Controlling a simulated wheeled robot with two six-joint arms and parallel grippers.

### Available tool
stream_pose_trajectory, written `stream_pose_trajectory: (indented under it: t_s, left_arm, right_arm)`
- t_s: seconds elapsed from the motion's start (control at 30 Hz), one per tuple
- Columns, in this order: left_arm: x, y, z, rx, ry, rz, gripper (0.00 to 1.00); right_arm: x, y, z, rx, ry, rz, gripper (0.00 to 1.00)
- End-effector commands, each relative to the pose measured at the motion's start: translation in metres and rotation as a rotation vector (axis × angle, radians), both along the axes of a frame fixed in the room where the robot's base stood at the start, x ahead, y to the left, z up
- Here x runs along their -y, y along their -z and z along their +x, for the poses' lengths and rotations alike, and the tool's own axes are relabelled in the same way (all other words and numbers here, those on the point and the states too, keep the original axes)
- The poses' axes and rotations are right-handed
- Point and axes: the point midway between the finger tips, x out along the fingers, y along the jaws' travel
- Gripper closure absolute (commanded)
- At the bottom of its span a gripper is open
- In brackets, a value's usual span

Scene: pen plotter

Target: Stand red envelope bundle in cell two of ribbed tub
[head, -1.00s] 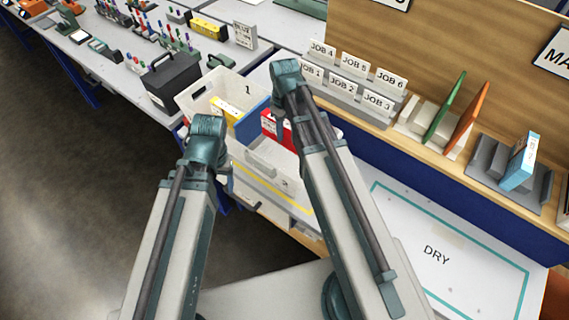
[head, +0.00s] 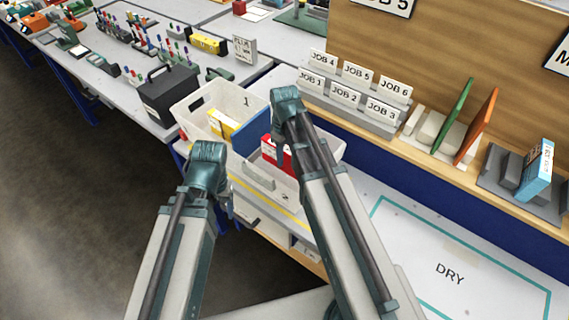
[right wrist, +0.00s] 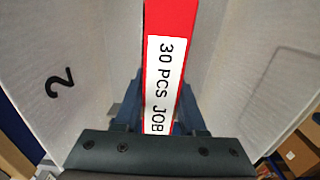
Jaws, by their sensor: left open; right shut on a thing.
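The white tub (head: 192,101) has a blue divider (head: 250,138) between the cell marked 1 and the cell marked 2. The red envelope bundle (head: 268,147) is upright inside cell two, partly hidden by my right arm in the head view. My right gripper (right wrist: 158,118) is shut on the bundle, with white tub walls on both sides in the right wrist view. The bundle's white label (right wrist: 164,85) reads "30 PCS JOB". Its bottom is hidden, so I cannot tell whether it touches the floor. My left gripper (head: 228,203) is open and empty, in front of the tub.
A yellow bundle (head: 222,123) stands in cell one. A black case (head: 167,97) stands left of the tub. JOB card holders (head: 345,96), green (head: 455,112) and orange (head: 476,127) boards and a blue bundle (head: 537,172) stand to the right. The DRY area (head: 450,272) is clear.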

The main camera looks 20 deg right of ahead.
Motion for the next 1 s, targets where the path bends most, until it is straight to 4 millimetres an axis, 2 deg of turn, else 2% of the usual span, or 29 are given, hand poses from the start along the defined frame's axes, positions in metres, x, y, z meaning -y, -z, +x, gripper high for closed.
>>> stream_pose_trajectory:
  t_s: [0.03,0.23,0.67,0.7,0.87,1.0]
  left_arm:
    - [0.000,0.009,0.000,0.000,0.000,0.000,0.30]
    - [0.000,0.034,0.000,0.000,0.000,0.000,0.30]
    - [0.000,0.037,0.000,0.000,0.000,0.000,0.30]
    - [0.000,0.037,0.000,0.000,0.000,0.000,0.30]
    - [0.000,0.036,0.000,0.000,0.000,0.000,0.30]
    - [0.000,0.036,0.000,0.000,0.000,0.000,0.30]
  right_arm:
    - [0.000,0.009,0.000,0.000,0.000,0.000,1.00]
    - [0.000,0.034,0.000,0.000,0.000,0.000,1.00]
    - [0.000,0.037,0.000,0.000,0.000,0.000,1.00]
    - [0.000,0.037,0.000,0.000,0.000,0.000,0.59]
    - [0.000,0.036,0.000,0.000,0.000,0.000,0.30]
    - [0.000,0.036,0.000,0.000,0.000,0.000,0.30]
